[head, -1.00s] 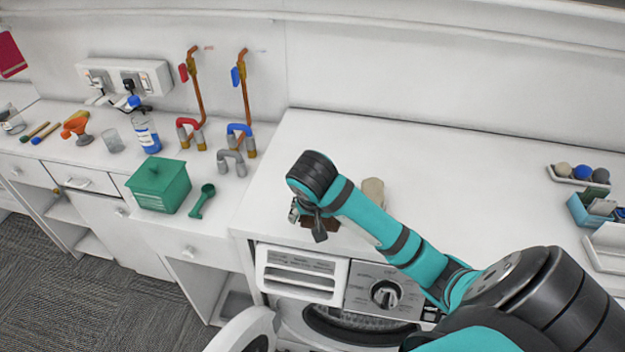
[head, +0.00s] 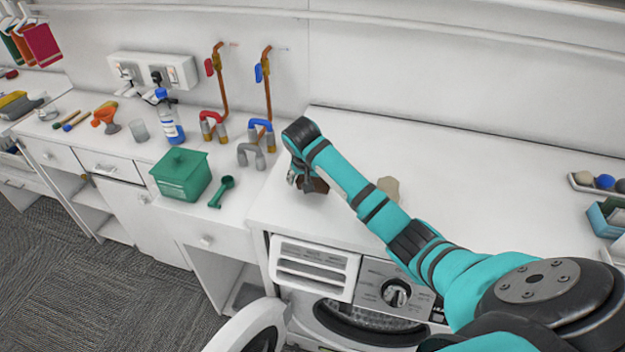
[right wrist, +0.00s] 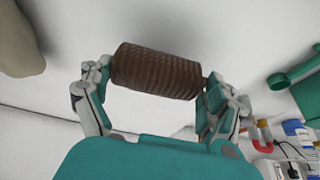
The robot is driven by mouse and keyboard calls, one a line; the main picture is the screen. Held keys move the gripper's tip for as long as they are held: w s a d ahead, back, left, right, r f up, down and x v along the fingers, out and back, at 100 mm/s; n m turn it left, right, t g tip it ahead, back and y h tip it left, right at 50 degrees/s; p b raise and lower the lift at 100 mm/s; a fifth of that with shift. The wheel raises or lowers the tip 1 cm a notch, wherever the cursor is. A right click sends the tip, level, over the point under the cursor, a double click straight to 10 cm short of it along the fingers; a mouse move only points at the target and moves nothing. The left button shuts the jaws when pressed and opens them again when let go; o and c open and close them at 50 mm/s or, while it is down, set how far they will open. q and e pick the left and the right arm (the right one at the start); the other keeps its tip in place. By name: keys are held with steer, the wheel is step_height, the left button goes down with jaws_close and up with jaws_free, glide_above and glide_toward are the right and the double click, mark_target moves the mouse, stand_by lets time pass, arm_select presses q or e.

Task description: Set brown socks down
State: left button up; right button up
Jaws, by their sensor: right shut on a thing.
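The brown socks (right wrist: 157,72) are a rolled, ribbed bundle held between the two fingers of my right gripper (right wrist: 155,85) in the right wrist view. In the head view the brown socks (head: 318,185) show partly behind my right gripper (head: 305,180), over the left part of the white worktop (head: 440,165) above the washing machine. I cannot tell whether the bundle touches the worktop. My left gripper is not in view.
A beige bundle (head: 388,187) lies on the worktop, partly behind my arm. A green box (head: 182,176) and a green scoop (head: 222,190) stand on the lower counter to the left. The machine's door (head: 255,330) is open. The worktop's middle is clear.

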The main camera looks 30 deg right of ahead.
steer(key=shift+w+f, duration=0.1)
steer(key=shift+f, duration=0.7)
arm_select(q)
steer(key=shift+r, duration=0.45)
arm_select(e)
steer(key=shift+f, duration=0.15)
steer(key=o, duration=0.9)
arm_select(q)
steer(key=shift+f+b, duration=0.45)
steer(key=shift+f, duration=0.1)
arm_select(e)
steer(key=v, duration=1.2)
steer(key=shift+r, duration=0.2)
